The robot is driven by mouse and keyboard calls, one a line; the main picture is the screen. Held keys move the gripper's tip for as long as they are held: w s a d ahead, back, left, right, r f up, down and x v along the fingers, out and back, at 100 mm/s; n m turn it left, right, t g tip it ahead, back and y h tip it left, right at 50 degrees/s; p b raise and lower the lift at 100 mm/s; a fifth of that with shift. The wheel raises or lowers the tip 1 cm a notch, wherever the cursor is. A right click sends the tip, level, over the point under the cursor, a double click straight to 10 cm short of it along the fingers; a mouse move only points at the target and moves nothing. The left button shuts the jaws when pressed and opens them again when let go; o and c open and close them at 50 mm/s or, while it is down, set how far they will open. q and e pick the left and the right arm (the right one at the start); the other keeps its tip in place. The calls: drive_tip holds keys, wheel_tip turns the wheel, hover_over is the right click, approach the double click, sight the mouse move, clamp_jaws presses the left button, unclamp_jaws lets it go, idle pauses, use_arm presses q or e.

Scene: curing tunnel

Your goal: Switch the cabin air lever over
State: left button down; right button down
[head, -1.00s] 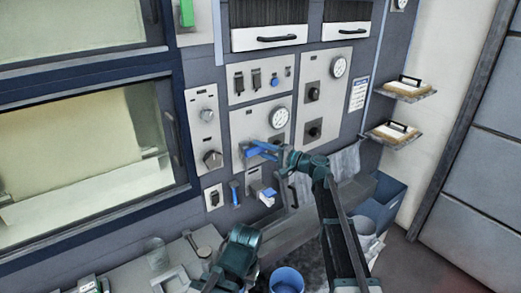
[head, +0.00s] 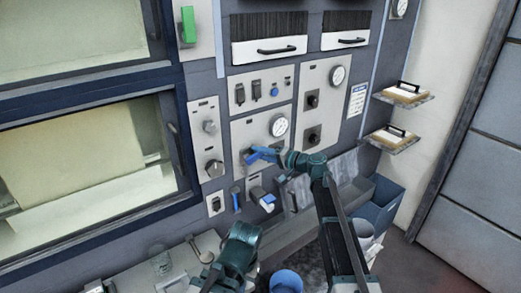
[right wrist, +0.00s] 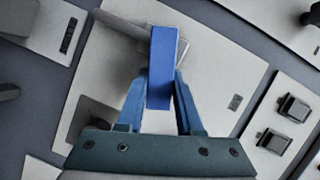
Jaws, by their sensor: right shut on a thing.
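The lever shows in the right wrist view as a blue bar (right wrist: 162,65) in front of a pale panel, with a grey rod running off to its upper left. My right gripper (right wrist: 161,95) has its two blue fingers on either side of the bar's lower end and is shut on it. In the head view my right gripper (head: 257,154) is at the pale panel (head: 243,133), just below the round gauge (head: 278,125). There the fingers largely hide the lever, and no label on it can be read. My left gripper cannot be made out.
Below are a blue-handled item (head: 236,200) and a white-and-blue fitting (head: 262,198). A green handle (head: 188,25) is higher up. Clipboard shelves (head: 391,139) and a blue bin (head: 382,205) are to the right.

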sight(244, 149)
drive_tip(key=n+p, duration=0.1)
drive_tip(key=r+n+h+p, duration=0.1)
drive_tip(key=n+p, duration=0.1)
drive_tip(key=shift+s+a+r+h, duration=0.3)
drive_tip(key=shift+s+a+r, duration=0.05)
drive_tip(key=shift+r, duration=0.05)
drive_tip(key=n+p, duration=0.1)
drive_tip(key=a+n+h+p, duration=0.1)
drive_tip(key=p, duration=0.1)
drive_tip(key=shift+s+r+n, duration=0.3)
drive_tip(key=shift+s+r, duration=0.05)
drive_tip(key=shift+r, duration=0.05)
drive_tip(key=shift+s+a+r+n+t+h+p, duration=0.1)
drive_tip(key=shift+s+a+n+t+h+p, duration=0.15)
drive_tip(key=shift+n+h, duration=0.3)
drive_tip(key=shift+s+a+r+n+t+h+p, duration=0.15)
drive_tip(key=shift+a+n+t+h+p, duration=0.2)
drive_tip(key=shift+n, duration=0.3)
drive_tip(key=shift+s+a+n+t+h, duration=0.2)
drive_tip(key=shift+n+h, duration=0.15)
drive_tip(key=shift+n, duration=0.15)
drive_tip(key=shift+s+a+n+t+h, duration=0.1)
drive_tip(key=shift+a+n+h, duration=0.05)
drive_tip(key=shift+n+h, duration=0.3)
drive_tip(key=c, duration=0.6)
unclamp_jaws()
drive_tip(key=shift+p, duration=0.3)
drive_tip(key=shift+o, duration=0.2)
